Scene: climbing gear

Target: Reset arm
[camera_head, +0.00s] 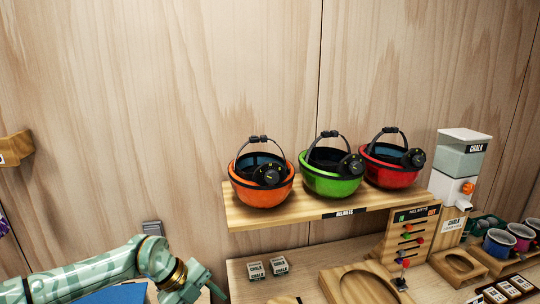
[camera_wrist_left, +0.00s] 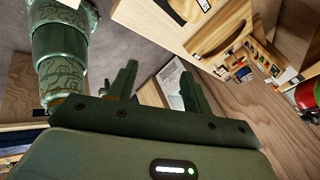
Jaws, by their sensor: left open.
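My left arm comes in at the lower left of the head view, green and camouflage-patterned, with a gold ring at the wrist. Its gripper (camera_head: 200,282) is at the bottom edge, left of the lower counter and below the helmet shelf, partly cut off. In the left wrist view the gripper (camera_wrist_left: 160,76) shows two dark green fingers standing apart with nothing held between them. A white printed sheet or label (camera_wrist_left: 171,84) shows beyond the fingers; its text is too small to read. My right gripper is in neither view.
An orange helmet (camera_head: 262,188), a green helmet (camera_head: 332,184) and a red helmet (camera_head: 392,177) sit on a wooden shelf (camera_head: 290,214).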

